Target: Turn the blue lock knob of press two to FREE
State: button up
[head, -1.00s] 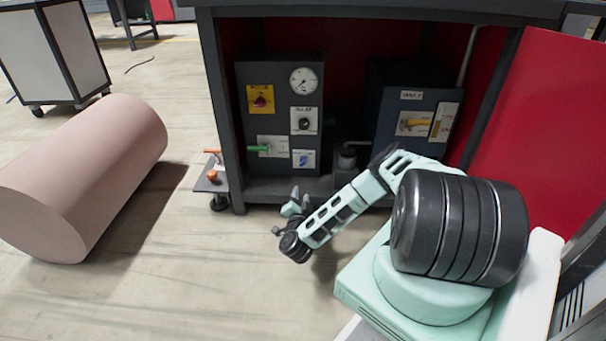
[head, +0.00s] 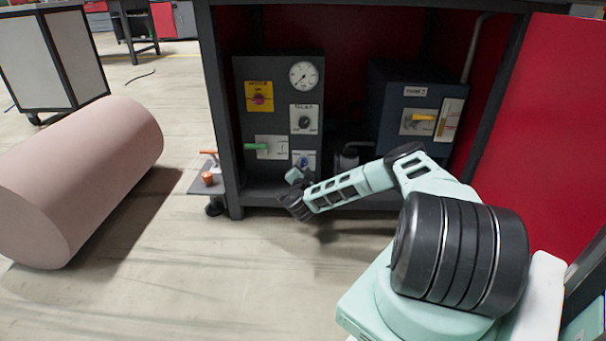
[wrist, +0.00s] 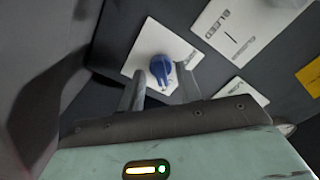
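The blue lock knob (head: 303,161) sits on a white plate low on the dark left-hand panel (head: 278,75) in the head view. In the wrist view the blue knob (wrist: 160,68) is rounded, with a ridge running roughly up and down the picture. Its white plate (wrist: 143,52) bears small lettering right of the knob, too small to read surely. My gripper (wrist: 160,84) is open, with one fingertip on each side of the knob; I cannot tell whether they touch it. In the head view my gripper (head: 296,178) is just in front of the knob and partly covers its plate.
The left-hand panel also has a gauge (head: 303,75), a yellow plate with a red knob (head: 259,96), a black knob (head: 304,121) and a green lever (head: 256,147). A blue-grey box with a yellow handle (head: 423,117) stands right. A cabinet post (head: 227,140) is left.

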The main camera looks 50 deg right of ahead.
jog(key=shift+w+d, duration=0.1)
grip_shut()
jog(key=shift+r+p, duration=0.2)
jog(key=shift+p, duration=0.15)
